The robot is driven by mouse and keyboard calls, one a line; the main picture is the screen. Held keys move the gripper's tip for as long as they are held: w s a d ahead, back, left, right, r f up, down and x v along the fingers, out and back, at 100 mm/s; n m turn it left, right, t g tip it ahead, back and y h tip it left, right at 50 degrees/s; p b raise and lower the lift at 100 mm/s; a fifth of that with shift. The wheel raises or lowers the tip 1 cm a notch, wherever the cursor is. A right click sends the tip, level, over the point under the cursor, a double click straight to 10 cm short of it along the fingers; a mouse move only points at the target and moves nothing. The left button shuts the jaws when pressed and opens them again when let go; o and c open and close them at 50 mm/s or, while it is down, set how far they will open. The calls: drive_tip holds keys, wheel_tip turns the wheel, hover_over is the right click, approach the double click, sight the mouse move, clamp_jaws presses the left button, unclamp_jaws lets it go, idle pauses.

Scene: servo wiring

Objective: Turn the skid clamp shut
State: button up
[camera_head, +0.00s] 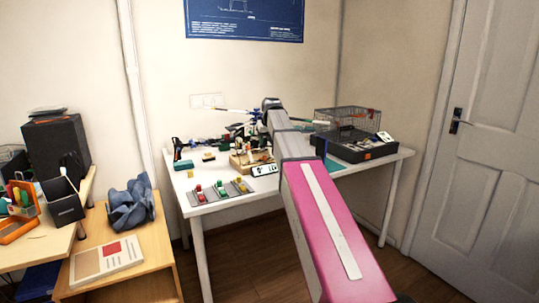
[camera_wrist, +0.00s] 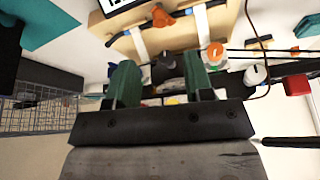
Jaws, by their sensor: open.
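In the wrist view my gripper (camera_wrist: 160,74) shows two green fingers spread apart, with nothing clearly held between them. Beyond the fingertips is a pale wooden board (camera_wrist: 187,36), probably the skid, crossed by a dark bar with white straps. An orange knob-like piece (camera_wrist: 161,18) sits on the bar and may be the clamp's handle; I cannot tell how far it is turned. My gripper is apart from it. Small dark and grey parts lie between and behind the fingers, partly hidden. In the head view a wooden board (camera_head: 237,167) stands at the table's middle, partly covered by my arm.
A wire cage (camera_head: 345,122) and a black case (camera_head: 360,153) stand at the right. In the wrist view, dark rods, a white-bodied orange-topped piece (camera_wrist: 215,52) and a red block (camera_wrist: 296,85) lie right of the fingers.

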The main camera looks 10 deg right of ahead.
sight(265, 157)
drive_tip(key=x, duration=0.9)
drive_tip(key=shift+w+f, duration=0.15)
drive_tip(key=shift+f, duration=0.15)
clamp_jaws()
